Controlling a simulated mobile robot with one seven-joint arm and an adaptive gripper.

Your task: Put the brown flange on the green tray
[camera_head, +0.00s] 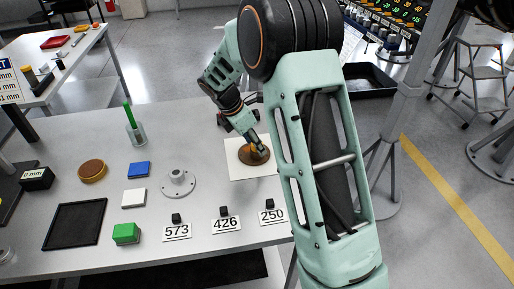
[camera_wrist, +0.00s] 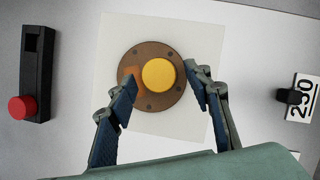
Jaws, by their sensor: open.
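The brown flange (camera_head: 247,157) lies flat on a white square sheet (camera_head: 240,172) near the table's right side. In the wrist view the flange (camera_wrist: 139,101) is a brown disc with small holes and a round yellow hub. My gripper (camera_head: 259,149) is over the flange, pointing down. In the wrist view my gripper (camera_wrist: 162,78) is open, its fingertips on either side of the yellow hub with gaps between. Whether the fingertips touch the disc cannot be told. I see no green tray; the tray on the table at left (camera_head: 49,246) looks black.
A grey flange (camera_head: 178,184), blue block (camera_head: 139,169), white block (camera_head: 133,198), green block (camera_head: 126,233), and brown disc (camera_head: 92,171) stand left of the sheet. Number cards (camera_head: 226,225) line the front edge. A black box with a red button (camera_wrist: 37,72) stands beside the sheet.

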